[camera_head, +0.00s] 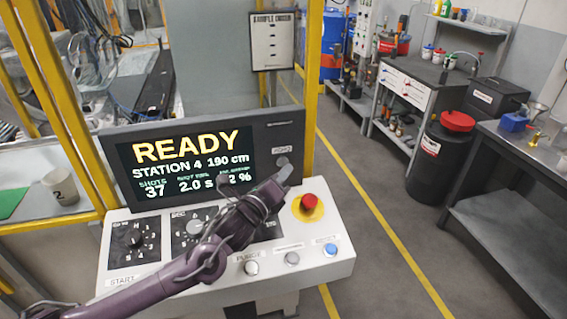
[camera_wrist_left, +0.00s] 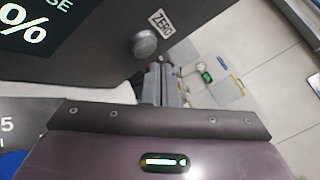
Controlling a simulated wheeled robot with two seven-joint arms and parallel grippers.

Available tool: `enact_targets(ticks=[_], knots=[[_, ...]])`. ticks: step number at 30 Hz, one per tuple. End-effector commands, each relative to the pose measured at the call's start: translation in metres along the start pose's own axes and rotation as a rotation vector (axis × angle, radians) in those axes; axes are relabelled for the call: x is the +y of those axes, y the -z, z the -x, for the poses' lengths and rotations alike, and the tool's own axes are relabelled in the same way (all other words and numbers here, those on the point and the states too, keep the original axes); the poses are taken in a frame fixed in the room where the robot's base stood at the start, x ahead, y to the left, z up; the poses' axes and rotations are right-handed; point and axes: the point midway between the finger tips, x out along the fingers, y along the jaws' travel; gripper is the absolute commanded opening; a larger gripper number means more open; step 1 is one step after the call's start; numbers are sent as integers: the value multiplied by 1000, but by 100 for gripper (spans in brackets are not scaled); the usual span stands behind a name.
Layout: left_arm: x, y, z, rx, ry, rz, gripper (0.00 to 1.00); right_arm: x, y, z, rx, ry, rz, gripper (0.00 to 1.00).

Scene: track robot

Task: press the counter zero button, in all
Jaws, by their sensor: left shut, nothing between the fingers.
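The zero button is a round grey knob (camera_wrist_left: 144,43) beside a small "ZERO" label (camera_wrist_left: 162,22) on the dark display housing in the left wrist view. In the head view the button (camera_head: 282,161) shows just above my fingertips, at the right end of the housing. My left gripper (camera_head: 285,173) is shut and empty, its tip close to the button. In the wrist view its fingers (camera_wrist_left: 162,82) point to just below and right of the button, with a gap visible. The screen (camera_head: 188,160) reads READY, STATION 4, 190 cm, shots 37. My right gripper is out of view.
Below the housing is a white console (camera_head: 130,278) with knobs. A red emergency stop (camera_head: 309,202) on a yellow base sits right of my arm. Grey and blue buttons (camera_head: 330,250) line the front. A yellow post (camera_head: 312,90) stands behind the housing's right end.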

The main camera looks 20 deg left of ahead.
Motion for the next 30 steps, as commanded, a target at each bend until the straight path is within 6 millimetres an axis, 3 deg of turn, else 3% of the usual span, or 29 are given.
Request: enact_targets(ticks=[30], knots=[[4,-4,-6,0,0,0,0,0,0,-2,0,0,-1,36]])
